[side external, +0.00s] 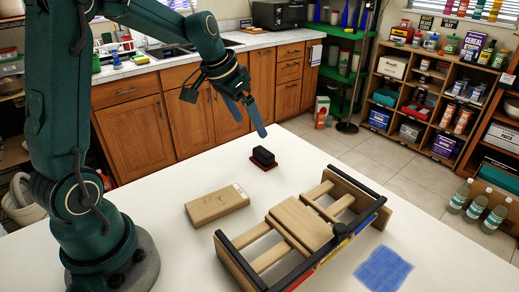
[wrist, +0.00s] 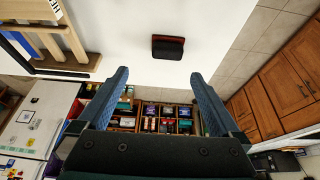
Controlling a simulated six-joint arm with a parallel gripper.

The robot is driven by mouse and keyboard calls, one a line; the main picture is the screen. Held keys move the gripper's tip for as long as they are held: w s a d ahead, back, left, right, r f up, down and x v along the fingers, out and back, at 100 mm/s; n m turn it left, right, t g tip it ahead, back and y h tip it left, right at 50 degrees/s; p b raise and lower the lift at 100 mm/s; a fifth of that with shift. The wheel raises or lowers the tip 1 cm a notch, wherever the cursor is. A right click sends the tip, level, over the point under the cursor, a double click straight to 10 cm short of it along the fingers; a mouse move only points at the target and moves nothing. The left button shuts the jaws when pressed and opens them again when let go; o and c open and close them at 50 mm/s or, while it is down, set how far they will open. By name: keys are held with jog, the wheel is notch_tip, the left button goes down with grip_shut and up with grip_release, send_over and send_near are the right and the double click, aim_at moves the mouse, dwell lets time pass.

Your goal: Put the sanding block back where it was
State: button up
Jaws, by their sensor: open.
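The sanding block, which I take to be the black block with a dark red base (side external: 264,154), sits on the white table near its far edge. It also shows in the wrist view (wrist: 168,47), ahead of the fingertips and roughly between their lines. My gripper (side external: 250,122) hangs above the far side of the table, above and slightly left of the block in the side view. Its two blue fingers are wide apart in the wrist view (wrist: 158,74), with nothing between them. They do not touch the block.
A light wooden block (side external: 217,206) lies left of centre on the table. A wooden rack-like frame with black rails (side external: 232,256) stands at the front centre. A flat blue patch (side external: 384,269) lies right of it. Bare table (side external: 170,178) surrounds the black block.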

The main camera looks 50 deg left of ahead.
jog(key=s+d+r, duration=0.1)
jog(key=s+d, duration=0.4)
jog(key=s, duration=0.4)
jog(key=s+d+r+t, duration=0.1)
jog(key=s+d, duration=0.5)
jog(key=s, duration=0.3)
jog(key=shift+s+d+r, duration=0.15)
jog(key=shift+s+r, duration=0.05)
jog(key=shift+r, duration=0.15)
